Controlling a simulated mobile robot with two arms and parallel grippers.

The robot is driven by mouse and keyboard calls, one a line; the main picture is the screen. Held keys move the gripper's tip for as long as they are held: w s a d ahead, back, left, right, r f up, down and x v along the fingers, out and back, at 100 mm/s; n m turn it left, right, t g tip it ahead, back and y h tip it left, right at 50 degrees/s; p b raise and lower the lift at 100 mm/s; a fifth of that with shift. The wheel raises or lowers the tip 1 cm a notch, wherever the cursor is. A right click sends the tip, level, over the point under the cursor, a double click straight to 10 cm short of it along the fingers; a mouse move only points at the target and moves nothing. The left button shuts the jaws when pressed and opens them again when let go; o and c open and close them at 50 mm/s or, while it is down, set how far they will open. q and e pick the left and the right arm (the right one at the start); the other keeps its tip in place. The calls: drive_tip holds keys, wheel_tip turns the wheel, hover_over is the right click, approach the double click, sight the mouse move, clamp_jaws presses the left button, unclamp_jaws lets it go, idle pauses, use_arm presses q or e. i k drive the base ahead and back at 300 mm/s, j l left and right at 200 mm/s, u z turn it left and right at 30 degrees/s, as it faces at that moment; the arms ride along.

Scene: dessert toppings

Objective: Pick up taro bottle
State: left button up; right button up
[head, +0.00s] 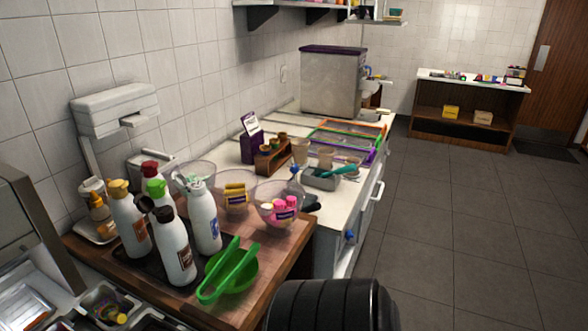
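Several white squeeze bottles stand upright close together on a dark mat (150,263) at the left of the wooden counter. One has a yellow cap (130,220) and an orange-brown label. One has a black cap (174,247) and a brown label. One has a pale cap (205,218) and a bluish label. A green-capped bottle (156,187) and a red-capped bottle (150,169) are partly hidden behind them. The label text is too small to read, so I cannot tell which one is taro. Neither of my grippers is in view.
A green bowl with green tongs (229,272) stands right of the bottles. Clear bowls (277,207) with small tubs stand behind. Metal containers (105,302) sit at the lower left. A black ribbed cylinder (330,306) is at the bottom. The floor at right is clear.

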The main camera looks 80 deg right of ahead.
sight(203, 215)
drive_tip(key=z, duration=1.8)
